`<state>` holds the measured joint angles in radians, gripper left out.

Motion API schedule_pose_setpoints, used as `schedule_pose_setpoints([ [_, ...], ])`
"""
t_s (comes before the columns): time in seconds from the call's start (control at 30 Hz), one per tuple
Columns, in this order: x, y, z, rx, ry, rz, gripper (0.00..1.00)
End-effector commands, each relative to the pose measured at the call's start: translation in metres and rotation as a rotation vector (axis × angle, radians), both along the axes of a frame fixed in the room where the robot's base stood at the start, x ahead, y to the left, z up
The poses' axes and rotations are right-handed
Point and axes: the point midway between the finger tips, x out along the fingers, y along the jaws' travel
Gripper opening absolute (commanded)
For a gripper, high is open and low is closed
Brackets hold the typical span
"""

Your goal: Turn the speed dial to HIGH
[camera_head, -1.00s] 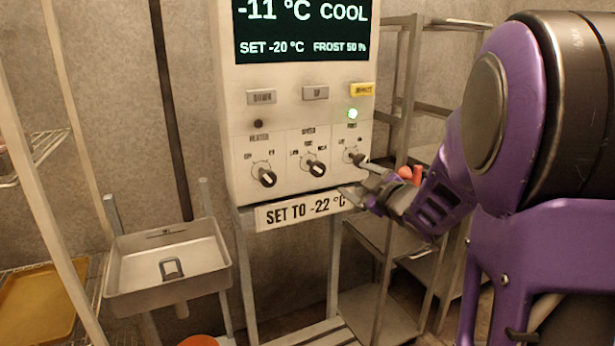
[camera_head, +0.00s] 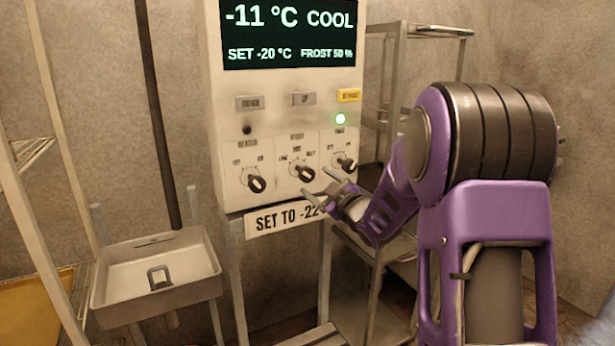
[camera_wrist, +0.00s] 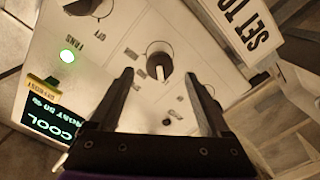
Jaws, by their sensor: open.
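The speed dial (camera_head: 303,173) is the middle of three black knobs with white pointer marks on the lower panel. In the wrist view the speed dial (camera_wrist: 159,62) sits ahead, between the two fingers, with its white mark towards the bottom of the picture. My gripper (camera_head: 317,183) is open and empty, just in front of the panel at the lower right of this dial. In the wrist view my gripper (camera_wrist: 161,74) shows its fingers spread on both sides of the dial, with no clear contact. The small position labels are too blurred to read.
The left dial (camera_head: 256,183) and the right fans dial (camera_head: 343,164) flank it. Above are a green lamp (camera_head: 340,119), several buttons and a display (camera_head: 290,35). A "SET TO -22" sign (camera_head: 280,219) hangs below. A sink (camera_head: 160,270) stands left, shelving right.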

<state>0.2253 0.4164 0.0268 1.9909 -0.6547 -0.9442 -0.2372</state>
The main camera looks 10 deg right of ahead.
Motion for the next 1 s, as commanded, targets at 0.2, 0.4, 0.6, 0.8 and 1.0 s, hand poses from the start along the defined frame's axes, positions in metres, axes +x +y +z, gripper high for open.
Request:
schedule_pose_setpoints([
  [0.2,0.038,0.012,0.0,0.0,0.0,0.0,0.81],
  [0.4,0.054,0.018,0.0,0.0,0.0,0.0,0.81],
  [0.6,0.057,0.018,0.0,0.0,0.001,-0.001,0.81],
  [0.8,0.057,0.018,0.0,0.0,0.001,-0.001,0.69],
  [1.0,0.057,0.018,0.0,0.0,0.001,-0.001,0.33],
])
